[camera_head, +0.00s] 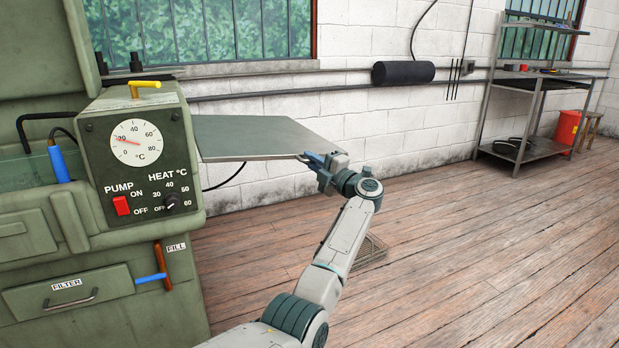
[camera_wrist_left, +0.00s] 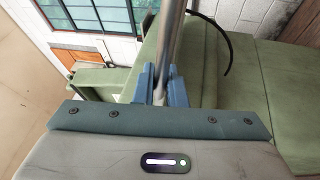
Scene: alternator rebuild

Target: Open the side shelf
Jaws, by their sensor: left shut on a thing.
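The side shelf (camera_head: 250,137) is a flat grey-green panel on the right side of the green machine. It stands out roughly level from the machine, behind the control box. My left gripper (camera_head: 312,159) is at the shelf's outer right corner, shut on its edge. In the left wrist view the blue fingers (camera_wrist_left: 161,86) close on the shelf's thin edge (camera_wrist_left: 171,40), seen nearly edge-on as a grey metal strip. The shelf's hinge side is hidden behind the control box. My right gripper is not in view.
The control box (camera_head: 140,150), with a dial, red switch and yellow handle, stands close to the shelf's left end. A white brick wall (camera_head: 400,130) runs behind. A metal workbench (camera_head: 520,148) and red bin (camera_head: 567,130) stand far right. The wooden floor between is mostly clear.

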